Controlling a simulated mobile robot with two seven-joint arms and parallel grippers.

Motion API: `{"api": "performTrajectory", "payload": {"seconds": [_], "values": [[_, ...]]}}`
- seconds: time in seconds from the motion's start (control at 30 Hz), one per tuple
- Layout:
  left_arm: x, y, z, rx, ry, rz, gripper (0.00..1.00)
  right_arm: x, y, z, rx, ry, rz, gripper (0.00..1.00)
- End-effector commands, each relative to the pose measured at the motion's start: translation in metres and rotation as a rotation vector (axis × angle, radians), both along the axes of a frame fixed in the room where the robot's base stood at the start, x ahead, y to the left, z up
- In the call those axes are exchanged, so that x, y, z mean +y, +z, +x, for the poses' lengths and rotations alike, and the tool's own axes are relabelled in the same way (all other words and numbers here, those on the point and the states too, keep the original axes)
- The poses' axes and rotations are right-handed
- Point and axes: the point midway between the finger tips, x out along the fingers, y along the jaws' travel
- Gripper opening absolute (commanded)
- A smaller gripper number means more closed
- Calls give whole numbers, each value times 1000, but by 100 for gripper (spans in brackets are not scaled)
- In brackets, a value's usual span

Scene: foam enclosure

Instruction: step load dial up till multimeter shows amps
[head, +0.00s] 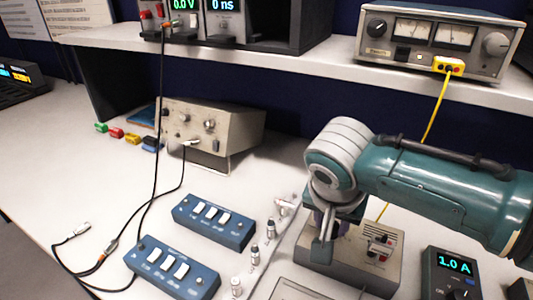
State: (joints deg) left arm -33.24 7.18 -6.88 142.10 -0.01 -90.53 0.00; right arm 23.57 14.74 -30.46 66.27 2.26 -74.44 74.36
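The multimeter (447,283) stands at the lower right, and its lit display reads 1.0 A. A grey-beige box (372,272) with a small terminal panel stands left of it; I take it to be the load box. My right gripper (322,250) comes in from the right and points down at the left part of this box. My wrist and fingers cover that part, so the load dial is hidden. I cannot tell whether the fingers are closed on it. My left gripper is not in view.
A power supply (437,42) with two needle meters sits on the shelf (300,72), a yellow lead (437,105) running down from it. Two blue switch boxes (213,222), a beige instrument (210,128) and black cables (150,205) occupy the bench's middle and left.

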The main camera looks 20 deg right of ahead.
Motion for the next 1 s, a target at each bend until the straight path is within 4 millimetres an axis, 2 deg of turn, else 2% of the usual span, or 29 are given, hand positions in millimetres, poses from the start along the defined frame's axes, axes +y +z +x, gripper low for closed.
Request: {"api": "performTrajectory", "payload": {"seconds": [0.37,0.4,0.6,0.67,1.0], "values": [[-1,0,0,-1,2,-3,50,-1,0,0,-1,-6,-2,0],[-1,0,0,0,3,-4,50,-1,0,0,-1,-6,-2,37],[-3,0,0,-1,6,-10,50,-1,0,0,0,-5,-2,60],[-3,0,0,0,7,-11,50,-1,0,0,0,-4,-1,66],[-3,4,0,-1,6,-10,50,2,7,-1,-2,-4,0,66]]}}
